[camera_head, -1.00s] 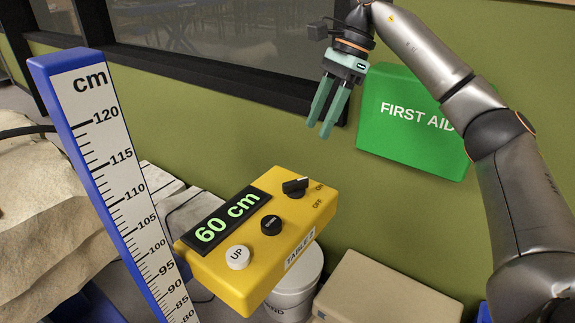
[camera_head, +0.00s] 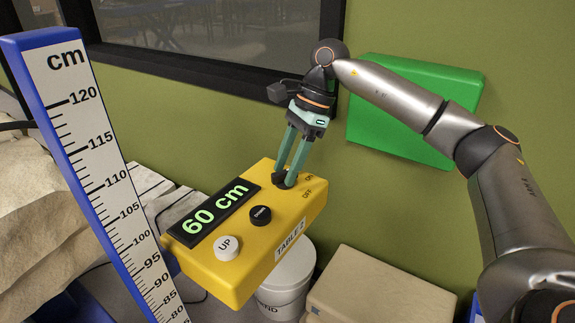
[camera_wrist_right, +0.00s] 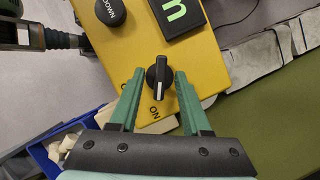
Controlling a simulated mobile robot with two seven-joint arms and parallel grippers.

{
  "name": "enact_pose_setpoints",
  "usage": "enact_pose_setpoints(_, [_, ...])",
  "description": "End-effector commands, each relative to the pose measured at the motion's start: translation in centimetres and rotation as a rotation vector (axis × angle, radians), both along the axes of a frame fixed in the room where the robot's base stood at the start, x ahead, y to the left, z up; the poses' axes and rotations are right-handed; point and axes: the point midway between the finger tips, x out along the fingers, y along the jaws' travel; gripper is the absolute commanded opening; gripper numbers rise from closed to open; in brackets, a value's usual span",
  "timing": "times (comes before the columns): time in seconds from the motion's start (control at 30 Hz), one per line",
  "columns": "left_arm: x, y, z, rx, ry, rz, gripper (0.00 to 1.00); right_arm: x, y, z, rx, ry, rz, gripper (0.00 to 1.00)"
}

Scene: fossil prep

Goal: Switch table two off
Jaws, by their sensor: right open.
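The yellow control box (camera_head: 262,235) labelled TABLE 2 stands in the middle of the head view, its display (camera_head: 212,210) lit with 60 cm. It has a white UP button (camera_head: 227,247), a black round button (camera_head: 260,215) and a black rotary knob (camera_head: 279,179) beside the ON and OFF marks. My right gripper (camera_head: 284,180) is open at the knob, with its fingers around it. In the right wrist view the knob (camera_wrist_right: 158,74) sits between the two green fingertips with gaps on both sides; its white line points toward ON. My left gripper is not in view.
A blue-edged cm scale (camera_head: 105,185) stands left of the box. A green first aid box (camera_head: 410,110) hangs on the wall behind my right arm. A white bucket (camera_head: 288,275) and a beige case (camera_head: 375,290) are below. Pale draped blocks (camera_head: 40,215) lie at left.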

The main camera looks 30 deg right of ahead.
Motion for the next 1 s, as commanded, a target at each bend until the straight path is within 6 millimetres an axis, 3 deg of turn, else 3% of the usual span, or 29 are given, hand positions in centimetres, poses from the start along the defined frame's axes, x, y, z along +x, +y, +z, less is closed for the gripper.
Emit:
enact_pose_setpoints(0.1, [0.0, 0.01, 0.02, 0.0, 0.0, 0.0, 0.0, 0.0, -0.02, 0.0, 0.0, 0.0, -0.001, 0.47])
enact_pose_setpoints(0.53, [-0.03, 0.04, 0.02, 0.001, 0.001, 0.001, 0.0, 0.0, -0.02, 0.03, 0.0, 0.0, -0.001, 0.0])
enact_pose_setpoints(1.0, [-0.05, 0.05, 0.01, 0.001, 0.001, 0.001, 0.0, -0.01, -0.03, 0.04, 0.0, 0.001, -0.004, 0.0])
